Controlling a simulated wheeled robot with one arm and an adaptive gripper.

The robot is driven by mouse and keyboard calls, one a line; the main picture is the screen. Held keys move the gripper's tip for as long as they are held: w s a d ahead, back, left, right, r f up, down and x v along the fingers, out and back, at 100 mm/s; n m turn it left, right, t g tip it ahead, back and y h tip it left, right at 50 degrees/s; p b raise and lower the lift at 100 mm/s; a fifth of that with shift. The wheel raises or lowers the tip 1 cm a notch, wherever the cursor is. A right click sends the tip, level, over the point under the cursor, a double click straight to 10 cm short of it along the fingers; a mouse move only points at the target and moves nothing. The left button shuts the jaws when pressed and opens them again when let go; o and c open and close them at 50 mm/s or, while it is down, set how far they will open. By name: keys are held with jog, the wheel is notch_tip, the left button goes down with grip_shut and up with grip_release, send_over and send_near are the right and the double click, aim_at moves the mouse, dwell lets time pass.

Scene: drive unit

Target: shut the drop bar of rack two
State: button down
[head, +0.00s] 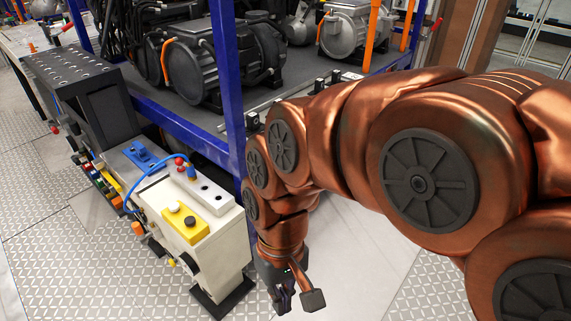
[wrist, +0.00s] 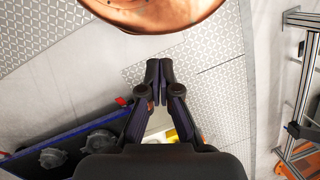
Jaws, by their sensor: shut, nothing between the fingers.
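A blue-framed rack (head: 229,90) stands behind my arm in the head view, with dark and grey motors (head: 188,68) on its shelf. Upright orange bars (head: 374,35) show at its back, and a red-tipped piece (head: 437,24) sticks out at the far post. I cannot tell which rack is number two or which piece is its drop bar. My gripper (head: 290,298) hangs low in front of the near post, pointing at the floor. In the wrist view my gripper (wrist: 158,66) has its fingertips together and empty. The blue rack edge (wrist: 70,131) is at lower left there.
A cream control unit (head: 195,215) with a yellow button box and blue hose stands left of my gripper, close by. A dark perforated block (head: 70,65) is behind it. A metal frame (wrist: 305,75) stands at right in the wrist view. Floor (head: 365,250) is clear right of my gripper.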

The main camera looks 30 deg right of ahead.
jog(key=w+a+f+m+y+b, duration=0.65)
jog(key=w+b, duration=0.35)
jog(key=w, duration=0.2)
jog(key=w+d+f+m+t+y+b, duration=0.2)
jog(key=w+m+t+y+b, duration=0.3)
jog(key=w, duration=0.4)
jog(key=w+d+f+m+t+y+b, duration=0.1)
jog(key=w+d+f+m+t+b, duration=0.15)
jog(key=w+d+b, duration=0.45)
jog(key=w+d+f+m+t+y+b, duration=0.1)
jog(key=w+d+f+m+t+b, duration=0.1)
jog(key=w+d+m+t, duration=0.45)
jog(key=s+d+f+m+t+h+b, duration=0.1)
jog(key=d+f+m+t+h+b, duration=0.25)
jog(key=d, duration=0.75)
jog(key=s+d+f+m+t+h+b, duration=0.15)
jog(key=d+f+m, duration=0.25)
jog(key=d, duration=0.8)
jog(key=d+f+m+t+h+b, duration=0.3)
jog(key=d+f+m+t+b, duration=0.1)
jog(key=d, duration=0.7)
jog(key=r+b+x, duration=0.2)
jog(key=b+x, duration=0.2)
jog(key=x, duration=0.8)
jog(key=shift+s+r, duration=0.15)
jog(key=shift+r, duration=0.1)
jog(key=shift+r, duration=0.1)
